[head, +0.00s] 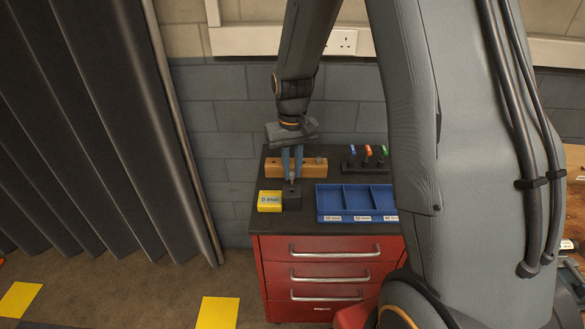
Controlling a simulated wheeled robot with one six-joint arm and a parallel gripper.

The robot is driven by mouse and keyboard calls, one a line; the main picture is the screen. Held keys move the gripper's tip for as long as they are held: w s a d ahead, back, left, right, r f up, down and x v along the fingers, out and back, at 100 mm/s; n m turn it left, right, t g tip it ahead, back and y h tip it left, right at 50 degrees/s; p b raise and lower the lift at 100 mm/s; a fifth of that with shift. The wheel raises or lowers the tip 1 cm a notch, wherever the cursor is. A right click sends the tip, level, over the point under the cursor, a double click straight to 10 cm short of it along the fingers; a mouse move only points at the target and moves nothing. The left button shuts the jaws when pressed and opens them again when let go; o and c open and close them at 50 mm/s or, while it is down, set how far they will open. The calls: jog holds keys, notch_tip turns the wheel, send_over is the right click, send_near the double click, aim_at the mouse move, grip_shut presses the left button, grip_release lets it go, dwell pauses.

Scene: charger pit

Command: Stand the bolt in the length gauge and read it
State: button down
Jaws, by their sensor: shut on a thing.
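My gripper (292,176) points straight down over the red cabinet's dark top, with its blue fingers shut on the bolt (292,186). Only a small grey part of the bolt shows below the fingertips. Its lower end is directly over or in a small dark block (292,200), which looks like the length gauge. I cannot tell whether the bolt is seated in it or just above it. No scale reading can be made out.
A wooden block (315,167) with holes stands behind the fingers. A yellow labelled box (269,201) sits left of the dark block. A blue three-compartment tray (356,217) is to the right. Behind it, a dark rack (354,165) holds colored-topped items. A grey curtain hangs left.

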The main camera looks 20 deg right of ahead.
aim_at(292, 177)
jog(key=shift+f+b, duration=1.15)
jog(key=shift+f, duration=1.4)
dwell(0.6)
jog(key=c, duration=1.6)
grip_release()
jog(key=shift+r, duration=0.1)
jog(key=shift+r+b, duration=0.85)
jog(key=shift+r, duration=2.95)
jog(key=shift+t, duration=0.6)
jog(key=s, duration=1.7)
jog(key=shift+s, duration=0.1)
